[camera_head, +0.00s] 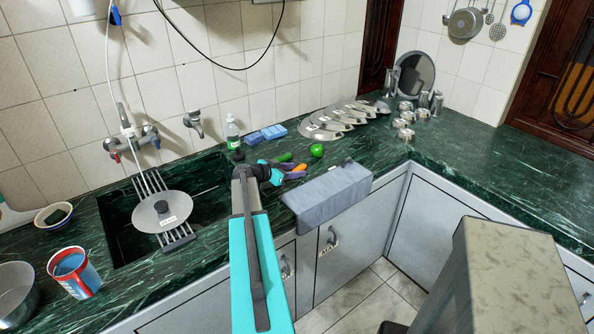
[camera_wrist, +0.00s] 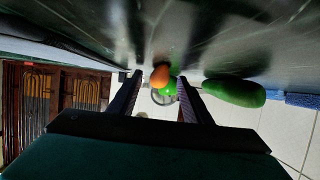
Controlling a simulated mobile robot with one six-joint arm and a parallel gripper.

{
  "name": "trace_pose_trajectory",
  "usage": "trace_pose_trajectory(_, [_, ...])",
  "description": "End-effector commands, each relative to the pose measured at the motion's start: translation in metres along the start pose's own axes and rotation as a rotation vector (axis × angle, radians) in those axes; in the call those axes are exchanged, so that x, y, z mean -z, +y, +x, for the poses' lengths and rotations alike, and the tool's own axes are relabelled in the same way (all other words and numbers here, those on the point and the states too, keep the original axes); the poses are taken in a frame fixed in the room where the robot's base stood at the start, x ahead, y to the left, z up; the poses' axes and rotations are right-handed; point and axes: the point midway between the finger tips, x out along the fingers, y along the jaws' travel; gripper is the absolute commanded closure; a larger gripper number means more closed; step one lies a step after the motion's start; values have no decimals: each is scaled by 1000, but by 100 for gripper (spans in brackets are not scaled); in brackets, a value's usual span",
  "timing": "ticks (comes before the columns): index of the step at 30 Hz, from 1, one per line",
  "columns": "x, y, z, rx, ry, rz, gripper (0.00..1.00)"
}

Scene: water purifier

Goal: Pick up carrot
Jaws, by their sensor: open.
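The orange carrot (camera_head: 299,168) lies on the green marble counter, beside my gripper (camera_head: 294,172). In the wrist view, the rounded end of the carrot (camera_wrist: 160,76) shows between the two open fingers, nearer the left one. The fingers are apart and hold nothing. How deep the carrot sits between them is hard to tell. Most of its length is hidden.
A green cucumber (camera_head: 283,157) lies close by; in the wrist view it (camera_wrist: 235,92) is just right of the right finger. A round green fruit (camera_head: 317,150) sits behind the carrot. A grey cloth (camera_head: 328,196) hangs over the front edge. A sink (camera_head: 120,220) is left.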

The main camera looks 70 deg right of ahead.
Motion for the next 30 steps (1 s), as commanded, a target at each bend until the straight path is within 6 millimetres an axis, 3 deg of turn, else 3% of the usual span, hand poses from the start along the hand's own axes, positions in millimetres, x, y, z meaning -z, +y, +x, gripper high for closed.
trace_pose_trajectory(14, [0,0,-1,1,0,0,55])
trace_pose_trajectory(15, [0,0,-1,1,0,0,57])
trace_pose_trajectory(23, [0,-1,-1,1,0,0,100])
trace_pose_trajectory(30, [0,-1,-1,1,1,0,100])
